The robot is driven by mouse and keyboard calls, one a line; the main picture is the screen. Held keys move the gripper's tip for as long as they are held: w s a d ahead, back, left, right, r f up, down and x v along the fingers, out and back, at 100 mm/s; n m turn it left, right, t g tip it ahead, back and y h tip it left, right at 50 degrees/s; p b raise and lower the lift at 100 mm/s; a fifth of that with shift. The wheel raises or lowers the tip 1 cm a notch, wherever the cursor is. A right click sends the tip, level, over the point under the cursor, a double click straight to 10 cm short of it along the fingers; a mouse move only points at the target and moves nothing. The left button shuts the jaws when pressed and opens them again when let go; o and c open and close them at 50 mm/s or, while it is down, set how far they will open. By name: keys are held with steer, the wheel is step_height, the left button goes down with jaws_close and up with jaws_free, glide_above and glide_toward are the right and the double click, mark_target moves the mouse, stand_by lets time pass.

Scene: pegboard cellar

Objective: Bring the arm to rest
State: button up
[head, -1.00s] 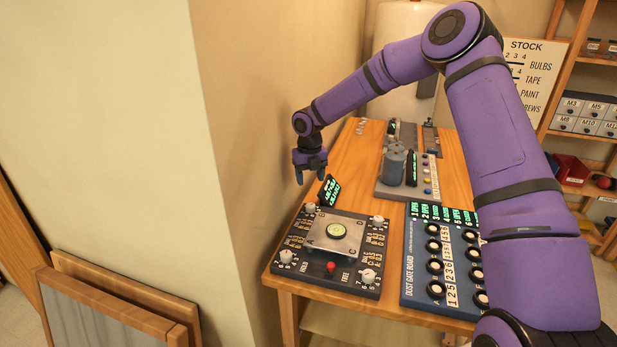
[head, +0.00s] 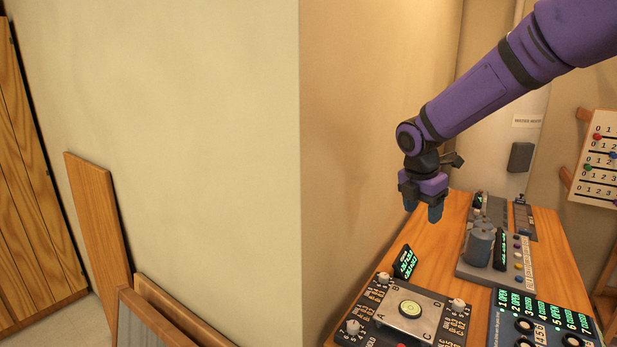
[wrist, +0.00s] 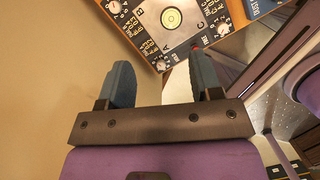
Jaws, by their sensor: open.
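My gripper (head: 424,213) hangs at the end of my purple arm, pointing down above the wooden table (head: 448,262). It is near the corner of the beige wall. In the wrist view my gripper (wrist: 163,85) shows two blue fingers spread well apart with nothing between them. The fingers are clear of the dark levelling board (head: 387,337), which has a round green bubble level (head: 410,309) on a metal plate. The board also shows beyond the fingertips in the wrist view (wrist: 208,37).
A grey cylinder device (head: 479,248) with a small green display stands further back on the table. The dust gate board (head: 505,327) is at the front right. Wooden panels (head: 98,220) lean on the wall at left. A pale door (head: 500,105) is behind.

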steer(key=s+d+r+m+t, duration=0.1)
steer(key=s+r+m, duration=0.2)
steer(key=s+m, duration=0.5)
steer(key=s+d+r+m+t+y, duration=0.1)
steer(key=s+r+m, duration=0.3)
steer(key=s+m, duration=0.4)
steer(key=s+d+r+m+t+y, duration=0.1)
steer(key=s+r+m, duration=0.3)
steer(key=s, duration=1.3)
steer(key=d+m+t, duration=0.1)
steer(key=m, duration=0.3)
steer(key=shift+d+r, duration=0.15)
steer(key=shift+d, duration=0.05)
steer(key=shift+w, duration=0.15)
